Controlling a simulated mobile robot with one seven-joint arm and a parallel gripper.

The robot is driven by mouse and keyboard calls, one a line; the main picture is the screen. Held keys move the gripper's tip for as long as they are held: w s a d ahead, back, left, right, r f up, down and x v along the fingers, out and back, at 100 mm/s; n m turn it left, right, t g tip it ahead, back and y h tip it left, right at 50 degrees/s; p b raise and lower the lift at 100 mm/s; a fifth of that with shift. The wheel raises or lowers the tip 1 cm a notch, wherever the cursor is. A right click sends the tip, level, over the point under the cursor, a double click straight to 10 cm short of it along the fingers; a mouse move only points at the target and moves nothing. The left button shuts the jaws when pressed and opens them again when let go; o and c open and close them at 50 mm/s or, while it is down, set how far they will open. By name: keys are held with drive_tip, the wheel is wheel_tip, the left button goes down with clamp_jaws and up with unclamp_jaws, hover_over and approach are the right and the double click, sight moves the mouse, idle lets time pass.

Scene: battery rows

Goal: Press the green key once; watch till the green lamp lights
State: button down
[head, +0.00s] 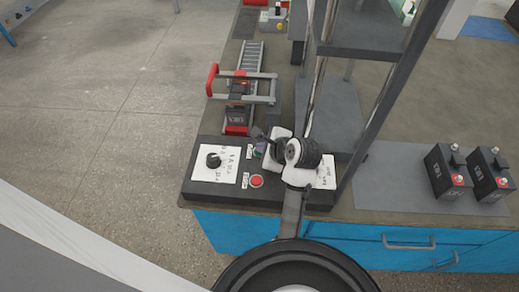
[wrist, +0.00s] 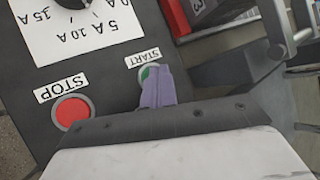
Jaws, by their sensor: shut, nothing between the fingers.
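The green key (wrist: 146,72) is beside the START label on the dark control panel (wrist: 110,92) in the wrist view. My gripper (wrist: 156,75) is shut, with its purple fingers over the key and hiding most of it. I cannot tell whether they touch it or whether it is pressed. In the head view my gripper (head: 261,150) is over the panel (head: 236,196), next to the START label. I cannot make out a lit green lamp in either view.
A red STOP key (wrist: 72,112) sits beside my gripper, and a dial (head: 213,160) is on a white plate to the left. A battery (head: 238,115) is behind the panel near a red-handled frame (head: 211,80). Two batteries (head: 445,172) (head: 489,174) stand at the right.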

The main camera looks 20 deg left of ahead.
drive_tip(key=shift+r, duration=0.1)
drive_tip(key=shift+r+p, duration=0.75)
drive_tip(key=shift+p, duration=0.6)
wheel_tip(320, 180, up, 3)
drive_tip(key=p, duration=0.3)
drive_tip(key=shift+f, duration=0.15)
drive_tip(key=shift+r, duration=1.1)
